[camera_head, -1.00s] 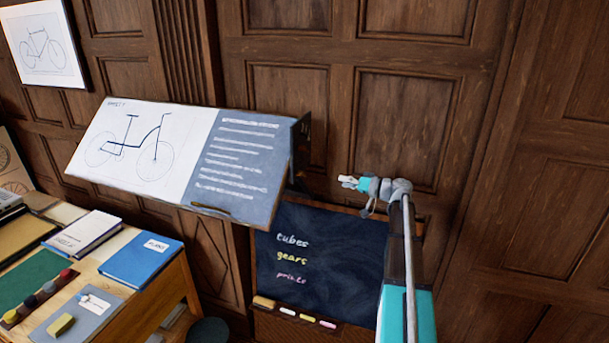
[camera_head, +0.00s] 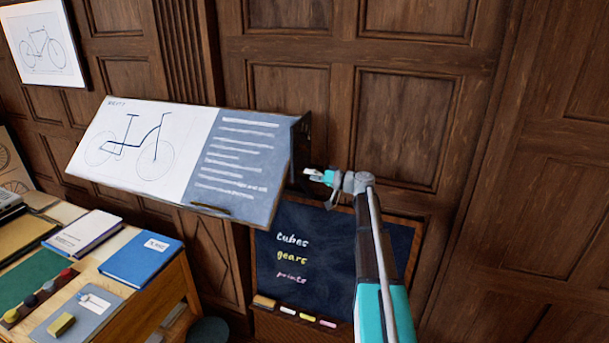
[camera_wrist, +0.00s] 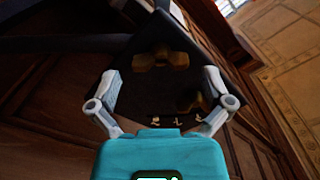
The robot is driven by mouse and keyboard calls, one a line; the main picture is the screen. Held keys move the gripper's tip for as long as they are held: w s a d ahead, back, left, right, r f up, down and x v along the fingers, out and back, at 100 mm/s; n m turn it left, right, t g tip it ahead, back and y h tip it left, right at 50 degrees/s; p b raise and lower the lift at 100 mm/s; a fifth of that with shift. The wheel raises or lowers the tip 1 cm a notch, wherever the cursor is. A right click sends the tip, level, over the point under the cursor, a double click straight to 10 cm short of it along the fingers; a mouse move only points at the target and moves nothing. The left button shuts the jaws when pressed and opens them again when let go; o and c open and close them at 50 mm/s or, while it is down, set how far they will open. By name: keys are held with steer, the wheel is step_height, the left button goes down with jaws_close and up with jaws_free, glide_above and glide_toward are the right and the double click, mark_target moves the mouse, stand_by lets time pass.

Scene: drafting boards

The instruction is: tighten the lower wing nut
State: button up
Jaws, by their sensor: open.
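The drafting board (camera_head: 245,150) is tilted, with a bicycle drawing on its left half and a dark panel of white writing on its right. A dark bracket (camera_head: 301,140) stands at its right end. In the wrist view, two brass-coloured wing nuts show on the dark bracket plate: one (camera_wrist: 160,60) at upper middle and one (camera_wrist: 194,102) at lower right. I cannot tell which is the lower one on the bracket. My gripper (camera_head: 313,174) is open and empty at the bracket's right side. Its fingers (camera_wrist: 162,82) stand apart from both nuts in the wrist view.
A chalkboard (camera_head: 325,250) with a chalk ledge (camera_head: 295,313) is below my gripper. A desk (camera_head: 165,295) with books stands at the left. The panelled wall (camera_head: 410,125) is close behind. Open space lies to the right.

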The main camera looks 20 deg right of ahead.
steer(key=shift+x, duration=1)
steer(key=c, duration=1)
